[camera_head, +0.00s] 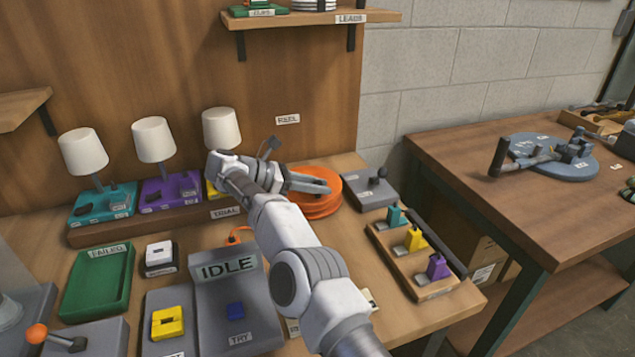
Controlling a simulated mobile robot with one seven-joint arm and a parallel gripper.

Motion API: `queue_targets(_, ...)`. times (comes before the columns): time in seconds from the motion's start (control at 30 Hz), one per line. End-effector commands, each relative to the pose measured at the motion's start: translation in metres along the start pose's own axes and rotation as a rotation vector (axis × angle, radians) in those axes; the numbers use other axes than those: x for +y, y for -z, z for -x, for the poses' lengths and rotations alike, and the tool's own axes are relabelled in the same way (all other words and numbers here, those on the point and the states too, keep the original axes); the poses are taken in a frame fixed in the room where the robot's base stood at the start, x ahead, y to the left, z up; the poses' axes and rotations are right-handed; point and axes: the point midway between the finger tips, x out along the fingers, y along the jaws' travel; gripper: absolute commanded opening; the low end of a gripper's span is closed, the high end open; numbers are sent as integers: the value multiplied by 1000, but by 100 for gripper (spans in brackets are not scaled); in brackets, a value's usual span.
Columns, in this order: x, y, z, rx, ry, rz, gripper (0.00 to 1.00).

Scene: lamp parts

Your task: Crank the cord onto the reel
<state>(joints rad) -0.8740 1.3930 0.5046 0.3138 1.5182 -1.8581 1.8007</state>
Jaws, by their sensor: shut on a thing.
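The orange reel (324,207) lies flat on the wooden bench, below a "REEL" label on the back panel. An orange cord end (236,236) shows on the bench left of my arm. My gripper (308,183) reaches in from the left, over the top of the reel. It is shut on what looks like the reel's crank, but the hand covers most of the grip. My arm hides the bench between the cord end and the reel.
A grey box with a lever (371,190) stands close right of the reel. A rack of coloured switches (414,245) is in front of it. Three lamps stand on the trial ledge (190,220) at left. The "IDLE" tester (236,310) stands left of my arm.

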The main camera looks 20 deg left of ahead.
Motion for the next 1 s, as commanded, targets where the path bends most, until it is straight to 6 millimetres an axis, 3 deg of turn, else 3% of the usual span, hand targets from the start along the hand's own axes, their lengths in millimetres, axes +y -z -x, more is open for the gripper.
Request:
queue_targets(0.27,1,-3,1,-6,-6,-4,0)
queue_targets(0.3,1,-3,1,-6,-6,-4,31)
queue_targets(0.47,1,-2,0,-4,-3,-2,59)
queue_targets(1.0,1,-3,-4,-2,1,0,59)
